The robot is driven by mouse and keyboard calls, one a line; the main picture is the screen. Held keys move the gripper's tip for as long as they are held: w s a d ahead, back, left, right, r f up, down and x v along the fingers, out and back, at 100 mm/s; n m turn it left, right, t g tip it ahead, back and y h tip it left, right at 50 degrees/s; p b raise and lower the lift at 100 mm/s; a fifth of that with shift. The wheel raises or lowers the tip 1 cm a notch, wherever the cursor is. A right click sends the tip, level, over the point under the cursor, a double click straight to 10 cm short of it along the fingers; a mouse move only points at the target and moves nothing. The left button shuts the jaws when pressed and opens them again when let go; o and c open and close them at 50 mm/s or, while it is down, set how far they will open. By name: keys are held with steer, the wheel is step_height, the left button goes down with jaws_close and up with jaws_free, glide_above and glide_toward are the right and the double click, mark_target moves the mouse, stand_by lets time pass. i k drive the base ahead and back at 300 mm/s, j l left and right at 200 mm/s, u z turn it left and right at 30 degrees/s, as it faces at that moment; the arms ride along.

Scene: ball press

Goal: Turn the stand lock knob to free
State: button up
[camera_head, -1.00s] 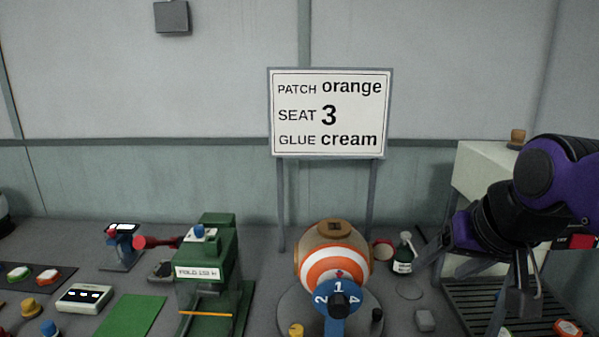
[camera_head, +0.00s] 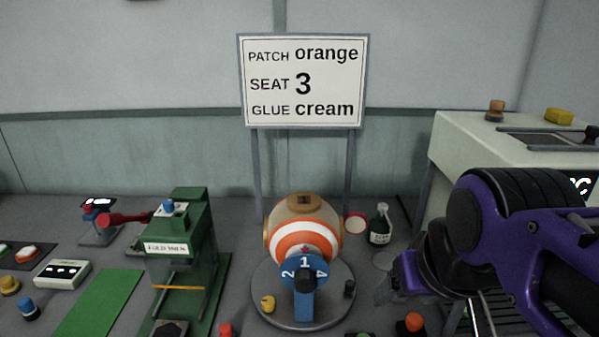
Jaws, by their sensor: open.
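The ball stand (camera_head: 325,312) is a round grey base holding a tan, orange and white striped ball (camera_head: 303,230).
A green press (camera_head: 190,225) with a red handle stands left of the stand. A cream machine (camera_head: 470,140) is at the right. A sign (camera_head: 303,82) reads patch orange, seat 3, glue cream.

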mark_target(268, 302)
steer(key=k+j+u, duration=0.35)
steer(key=u, duration=0.15)
steer(key=l+u, duration=0.2)
steer(key=j, duration=0.1)
